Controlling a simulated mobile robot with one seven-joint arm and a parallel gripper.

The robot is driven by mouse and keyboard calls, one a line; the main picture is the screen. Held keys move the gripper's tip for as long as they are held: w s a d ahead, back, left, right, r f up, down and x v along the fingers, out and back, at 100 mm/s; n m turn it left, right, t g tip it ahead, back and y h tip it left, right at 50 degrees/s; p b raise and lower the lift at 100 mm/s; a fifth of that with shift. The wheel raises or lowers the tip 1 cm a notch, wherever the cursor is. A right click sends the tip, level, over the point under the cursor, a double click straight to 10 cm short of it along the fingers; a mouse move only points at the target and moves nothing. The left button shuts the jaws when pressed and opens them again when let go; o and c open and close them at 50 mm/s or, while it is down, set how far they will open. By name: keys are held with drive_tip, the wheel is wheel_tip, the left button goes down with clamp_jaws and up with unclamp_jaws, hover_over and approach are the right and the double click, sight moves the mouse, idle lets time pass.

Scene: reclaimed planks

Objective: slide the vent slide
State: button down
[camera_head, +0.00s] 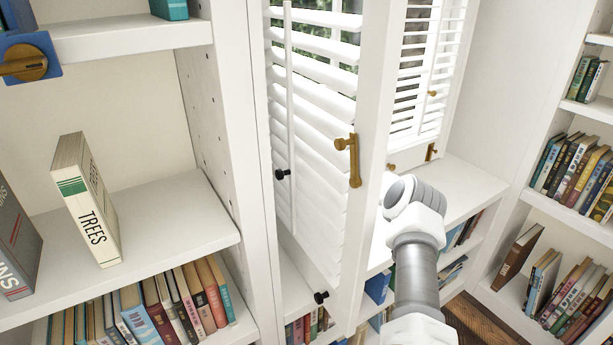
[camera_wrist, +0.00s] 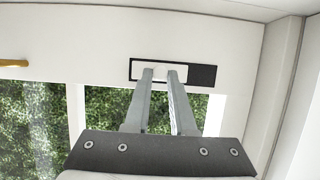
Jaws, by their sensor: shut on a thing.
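The vent slide (camera_wrist: 183,71) is a small white plate with a raised grip, set in a dark slot (camera_wrist: 203,76) in a white frame above a window. In the wrist view, the plate covers the left and middle of the slot, and the dark opening shows at its right end. My gripper (camera_wrist: 162,73) has its two grey fingers on either side of the raised grip and is shut on it. In the head view, my gripper and the vent slide do not show; my arm goes behind a white shutter.
A swung-out white shutter (camera_head: 310,130) with a brass handle (camera_head: 354,160) stands just left of my arm. White bookshelves (camera_head: 160,215) flank the window. In the wrist view, a brass handle (camera_wrist: 14,63) is at the left and a white side wall (camera_wrist: 285,80) at the right.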

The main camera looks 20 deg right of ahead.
drive_tip(key=shift+w+d+r+p, duration=0.1)
drive_tip(key=shift+d+r+p, duration=0.1)
drive_tip(key=shift+r+p, duration=0.1)
drive_tip(key=c, duration=0.9)
unclamp_jaws()
drive_tip(key=shift+f, duration=0.1)
drive_tip(key=shift+o, duration=0.8)
drive_tip(key=shift+f, duration=0.15)
drive_tip(key=p+v, duration=0.1)
drive_tip(key=v, duration=1.6)
drive_tip(key=shift+r, duration=0.2)
drive_tip(key=shift+d+p, duration=0.1)
drive_tip(key=shift+p, duration=0.2)
